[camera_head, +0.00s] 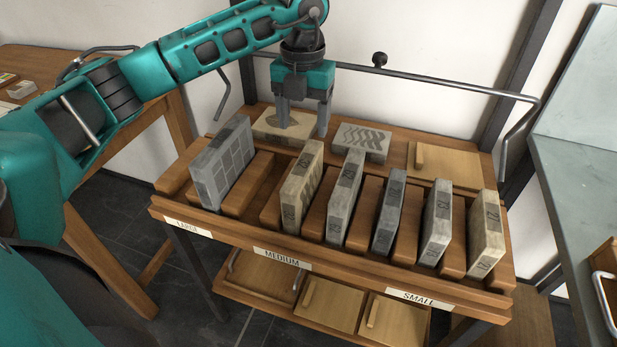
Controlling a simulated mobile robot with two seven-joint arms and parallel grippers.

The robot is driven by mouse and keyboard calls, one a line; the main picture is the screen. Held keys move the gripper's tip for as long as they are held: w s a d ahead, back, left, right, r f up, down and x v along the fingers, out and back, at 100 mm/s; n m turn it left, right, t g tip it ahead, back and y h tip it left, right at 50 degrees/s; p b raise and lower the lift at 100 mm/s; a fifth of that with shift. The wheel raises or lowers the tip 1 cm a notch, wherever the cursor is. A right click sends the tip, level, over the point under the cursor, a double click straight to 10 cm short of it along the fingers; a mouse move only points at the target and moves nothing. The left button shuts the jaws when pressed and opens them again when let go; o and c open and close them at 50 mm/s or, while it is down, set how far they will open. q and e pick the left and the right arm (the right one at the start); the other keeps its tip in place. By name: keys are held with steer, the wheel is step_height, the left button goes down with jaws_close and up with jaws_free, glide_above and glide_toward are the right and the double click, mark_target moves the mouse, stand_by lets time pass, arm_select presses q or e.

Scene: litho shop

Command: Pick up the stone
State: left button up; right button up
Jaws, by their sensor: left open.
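Several stone slabs stand upright in the slots of a wooden rack (262,205): a large grey one (222,163) at the left, a beige one (303,186) and grey ones (345,197), (388,213) in the middle, and a grey one (437,226) and a beige one (487,233) at the right. Behind them a beige stone (266,124) with a dark round pattern and a grey stone (362,141) with wavy marks lie flat. My left gripper (303,118) points down, open and empty, its fingers overlapping the flat beige stone in the picture. I cannot tell its height above it.
The rack's front edge has labels LARGE (187,228), MEDIUM (283,259) and SMALL (419,298). A metal rail (440,82) runs behind and above the rack. A lower shelf holds wooden boards with handles (329,304). A wooden table (178,125) stands left, a grey-topped bench (585,190) right.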

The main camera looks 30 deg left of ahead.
mark_target(304, 163)
arm_select(q)
step_height(304, 163, down, 12)
steer(key=shift+s+r, duration=0.15)
jaws_close()
stand_by(0.8)
stand_by(0.8)
steer(key=shift+w+r, duration=0.2)
steer(key=shift+r, duration=0.05)
